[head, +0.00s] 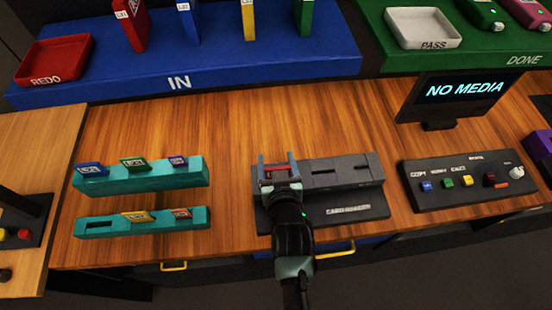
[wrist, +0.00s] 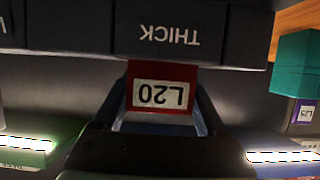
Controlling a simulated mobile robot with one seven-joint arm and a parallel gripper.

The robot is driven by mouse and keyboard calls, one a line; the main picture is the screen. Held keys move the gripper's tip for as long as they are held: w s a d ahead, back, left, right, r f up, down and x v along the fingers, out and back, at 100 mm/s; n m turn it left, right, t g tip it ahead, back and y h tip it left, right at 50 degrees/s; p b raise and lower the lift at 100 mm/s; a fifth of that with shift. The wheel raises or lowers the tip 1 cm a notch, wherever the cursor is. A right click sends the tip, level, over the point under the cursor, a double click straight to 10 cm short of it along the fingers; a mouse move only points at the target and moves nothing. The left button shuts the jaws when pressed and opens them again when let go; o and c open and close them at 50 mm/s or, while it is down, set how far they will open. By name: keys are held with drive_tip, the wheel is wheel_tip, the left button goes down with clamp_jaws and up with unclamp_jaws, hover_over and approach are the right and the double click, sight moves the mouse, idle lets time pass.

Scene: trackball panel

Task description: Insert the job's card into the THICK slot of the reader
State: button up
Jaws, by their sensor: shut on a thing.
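My gripper (head: 278,160) is at the left end of the dark grey card reader (head: 335,174), with a finger on either side of a red card (head: 277,168). In the wrist view the gripper is shut on this card (wrist: 162,72), whose white label reads L20, upside down. The card's far edge meets the reader block marked THICK (wrist: 170,35), also upside down. The slot mouth is hidden there, so I cannot tell whether the card is in it.
Teal racks (head: 140,178) with several cards stand left of the reader. A button panel (head: 465,182) is on the right, below a screen (head: 462,92) reading NO MEDIA. A blue IN shelf (head: 240,62), red REDO tray (head: 55,58) and PASS tray (head: 422,28) lie behind.

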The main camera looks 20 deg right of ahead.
drive_tip(key=shift+f+b, duration=0.3)
drive_tip(key=shift+f, duration=0.05)
drive_tip(key=o, duration=1.3)
drive_tip(key=b+v, duration=0.1)
drive_tip(key=v, duration=1.2)
drive_tip(key=shift+r, duration=0.1)
